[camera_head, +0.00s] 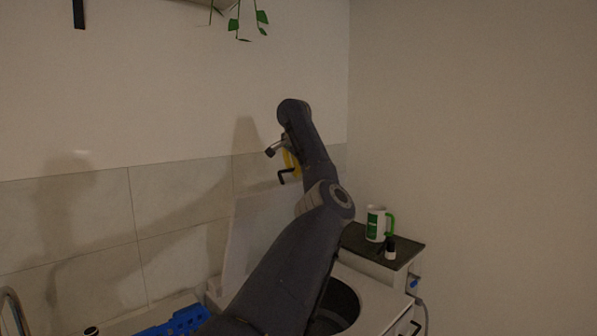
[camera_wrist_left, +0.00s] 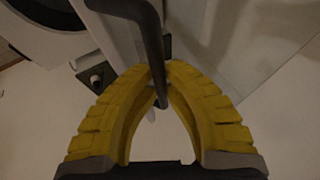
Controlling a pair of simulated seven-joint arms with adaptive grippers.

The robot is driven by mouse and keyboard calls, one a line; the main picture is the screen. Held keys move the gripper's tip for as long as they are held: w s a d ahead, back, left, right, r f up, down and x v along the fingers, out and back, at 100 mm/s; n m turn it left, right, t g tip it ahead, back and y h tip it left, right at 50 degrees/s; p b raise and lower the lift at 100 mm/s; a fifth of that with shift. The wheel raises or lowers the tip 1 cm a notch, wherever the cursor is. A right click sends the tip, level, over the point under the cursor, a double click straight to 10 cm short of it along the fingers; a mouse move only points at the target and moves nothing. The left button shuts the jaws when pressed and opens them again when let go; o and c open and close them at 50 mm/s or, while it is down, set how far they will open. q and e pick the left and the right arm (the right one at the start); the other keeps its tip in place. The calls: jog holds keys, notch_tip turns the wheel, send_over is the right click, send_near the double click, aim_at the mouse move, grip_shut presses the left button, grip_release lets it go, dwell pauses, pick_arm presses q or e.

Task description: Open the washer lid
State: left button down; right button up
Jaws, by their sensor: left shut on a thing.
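The white washer (camera_head: 378,300) stands at the lower middle of the head view, with its round dark drum opening (camera_head: 343,303) exposed. Its white lid (camera_head: 262,225) stands raised, leaning near the tiled wall and partly hidden behind my left arm. A black handle (camera_head: 284,176) sticks out near the lid's top edge. My left gripper (camera_head: 291,163), with yellow fingers, is at this handle. In the left wrist view, the ribbed yellow fingers (camera_wrist_left: 160,72) are closed around the dark handle bar (camera_wrist_left: 150,38). My right gripper is in neither view.
A blue rack (camera_head: 178,322) lies at lower left. The tiled wall (camera_head: 180,200) is close behind the lid. Leaves (camera_head: 261,17) hang above.

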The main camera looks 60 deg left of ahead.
pick_arm(q)
jog(key=shift+f, duration=0.1)
jog(key=c, duration=1.5)
grip_release()
jog(key=shift+o, duration=0.2)
jog(key=v, duration=1.2)
